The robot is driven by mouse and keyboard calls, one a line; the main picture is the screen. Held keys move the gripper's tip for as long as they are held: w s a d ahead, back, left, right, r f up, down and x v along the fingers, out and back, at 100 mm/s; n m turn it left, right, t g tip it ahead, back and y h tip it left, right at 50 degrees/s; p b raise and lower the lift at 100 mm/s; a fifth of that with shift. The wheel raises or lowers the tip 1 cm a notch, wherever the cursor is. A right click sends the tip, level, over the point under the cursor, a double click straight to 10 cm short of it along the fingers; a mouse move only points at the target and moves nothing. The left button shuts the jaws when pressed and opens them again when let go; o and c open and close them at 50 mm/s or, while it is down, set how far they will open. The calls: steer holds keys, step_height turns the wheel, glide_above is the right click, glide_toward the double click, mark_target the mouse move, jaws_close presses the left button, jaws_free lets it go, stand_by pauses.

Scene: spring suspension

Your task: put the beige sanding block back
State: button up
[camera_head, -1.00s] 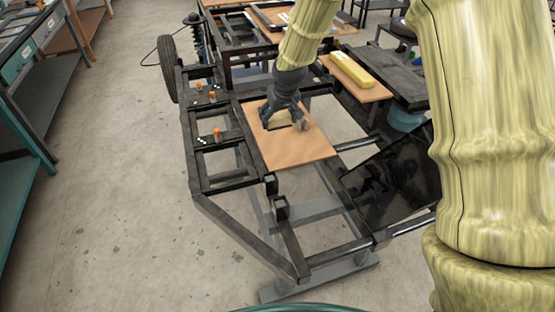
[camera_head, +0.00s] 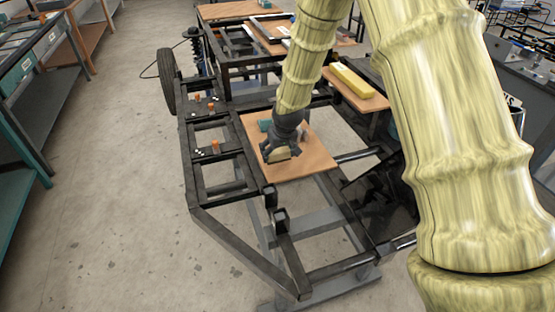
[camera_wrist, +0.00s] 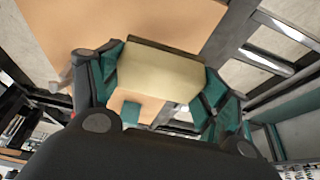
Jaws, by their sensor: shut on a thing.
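The beige sanding block (camera_head: 280,155) is held between the fingers of my gripper (camera_head: 277,150), near the front-left part of the wooden board (camera_head: 308,162). In the wrist view the block (camera_wrist: 160,72) spans the gap between the teal finger pads of my gripper (camera_wrist: 160,82). The board (camera_wrist: 85,25) shows behind it. I cannot tell whether the block touches the board.
A small teal thing (camera_head: 265,125) lies on the board behind my gripper. The board rests on a black metal frame (camera_head: 235,255) with open gaps. Small orange parts (camera_head: 215,147) stand on its left. A long yellow block (camera_head: 352,79) lies at the back right.

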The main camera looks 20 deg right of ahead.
mark_target(278, 160)
steer(key=shift+f+p, duration=0.6)
steer(key=shift+f, duration=1.5)
steer(key=o, duration=1)
steer(key=shift+f, duration=0.15)
steer(key=b+v, duration=0.2)
steer(key=v, duration=1)
steer(key=shift+b, duration=0.35)
